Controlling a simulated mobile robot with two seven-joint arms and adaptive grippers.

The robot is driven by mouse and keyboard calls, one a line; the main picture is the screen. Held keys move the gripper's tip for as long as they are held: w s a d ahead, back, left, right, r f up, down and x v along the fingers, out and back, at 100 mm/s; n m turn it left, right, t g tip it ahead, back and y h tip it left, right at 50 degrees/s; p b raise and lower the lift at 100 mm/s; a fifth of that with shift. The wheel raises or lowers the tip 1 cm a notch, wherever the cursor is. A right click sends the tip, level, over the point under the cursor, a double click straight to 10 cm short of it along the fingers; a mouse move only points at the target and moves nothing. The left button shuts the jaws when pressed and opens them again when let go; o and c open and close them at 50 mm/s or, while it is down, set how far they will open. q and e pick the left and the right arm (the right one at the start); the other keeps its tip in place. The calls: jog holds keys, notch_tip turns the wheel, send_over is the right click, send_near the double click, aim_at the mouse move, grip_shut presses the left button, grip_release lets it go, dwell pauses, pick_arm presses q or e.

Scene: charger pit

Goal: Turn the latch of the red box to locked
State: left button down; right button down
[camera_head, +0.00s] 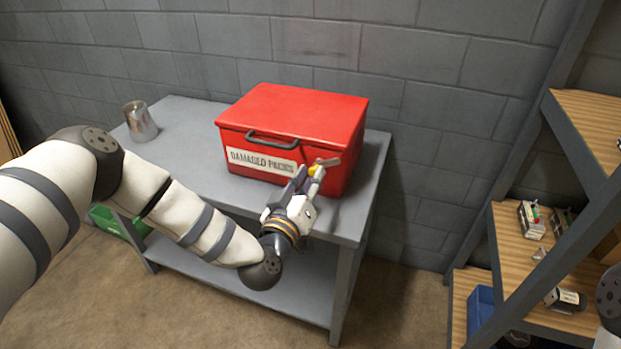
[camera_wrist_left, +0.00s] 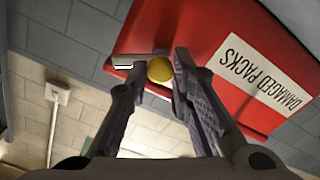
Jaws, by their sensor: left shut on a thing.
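The red box (camera_head: 292,115) stands on the grey table with its lid down. It has a dark handle and a white "DAMAGED PACKS" label on its front. The latch (camera_head: 328,162) is a grey bar at the right of the box's front, with a yellow knob (camera_head: 314,171). My left gripper (camera_head: 309,178) is at the latch, its fingers shut on the knob. In the left wrist view the yellow knob (camera_wrist_left: 160,70) shows between the fingertips, with the grey bar (camera_wrist_left: 137,60) beside it. The fingers partly hide the latch. My right gripper is not in view.
The grey table (camera_head: 185,150) has free room left of the box. A metal can (camera_head: 140,121) stands at its left end. A wooden shelf unit (camera_head: 515,262) with small items and a blue bin (camera_head: 482,308) stands at the right. A green crate (camera_head: 118,224) is under the table's left end.

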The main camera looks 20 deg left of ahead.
pick_arm(q)
jog(key=n+b, duration=0.2)
jog(key=n, duration=0.9)
jog(key=shift+f+n, duration=0.15)
jog(key=shift+n, duration=0.25)
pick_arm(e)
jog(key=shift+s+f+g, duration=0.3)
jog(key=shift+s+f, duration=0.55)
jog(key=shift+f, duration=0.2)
pick_arm(q)
jog(key=c, duration=1.4)
grip_release()
jog(key=s, duration=1.2)
jog(key=shift+a, duration=0.2)
